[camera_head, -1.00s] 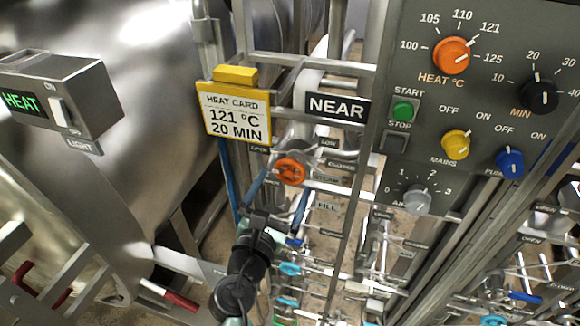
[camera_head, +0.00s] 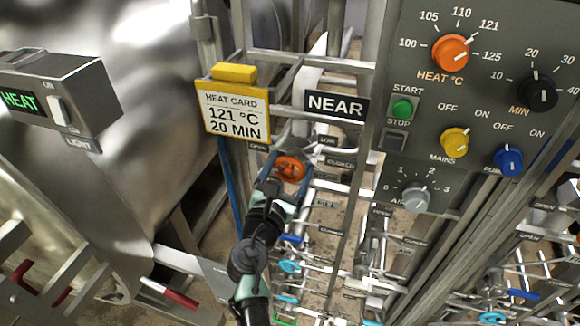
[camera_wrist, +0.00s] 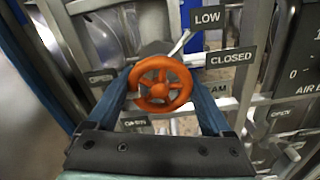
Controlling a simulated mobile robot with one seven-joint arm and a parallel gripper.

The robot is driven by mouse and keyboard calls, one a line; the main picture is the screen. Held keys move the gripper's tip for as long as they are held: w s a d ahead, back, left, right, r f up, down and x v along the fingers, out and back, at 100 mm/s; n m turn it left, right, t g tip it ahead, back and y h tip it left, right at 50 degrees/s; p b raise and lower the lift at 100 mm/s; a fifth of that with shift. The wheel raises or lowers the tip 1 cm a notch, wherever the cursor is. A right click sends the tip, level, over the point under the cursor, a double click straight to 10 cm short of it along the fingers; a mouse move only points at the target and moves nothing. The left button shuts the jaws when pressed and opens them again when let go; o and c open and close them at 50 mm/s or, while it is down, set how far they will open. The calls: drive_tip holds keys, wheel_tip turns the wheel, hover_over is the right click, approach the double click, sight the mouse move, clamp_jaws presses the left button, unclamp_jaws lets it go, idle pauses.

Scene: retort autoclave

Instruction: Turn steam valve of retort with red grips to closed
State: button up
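The steam valve is an orange spoked handwheel (camera_head: 290,169) on the pipework below the NEAR sign. It fills the middle of the wrist view (camera_wrist: 160,85). My gripper (camera_head: 288,165) reaches it from below, with one blue finger on each side of the wheel. In the wrist view my gripper (camera_wrist: 161,80) has its fingers spread about as wide as the wheel, close to its rim; I cannot tell whether they touch it. A CLOSED label (camera_wrist: 231,58) is to the wheel's upper right. The retort (camera_head: 150,90) is at left, with a red grip (camera_head: 181,298) low down.
A control panel (camera_head: 430,150) with knobs stands at right. A yellow-edged heat card (camera_head: 237,112) and the NEAR sign (camera_head: 336,106) hang just above the wheel. A LOW label (camera_wrist: 207,17) is near it. Pipes and blue handwheels (camera_head: 289,266) crowd the space below.

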drive_tip(key=c, duration=0.5)
drive_tip(key=shift+o, duration=0.2)
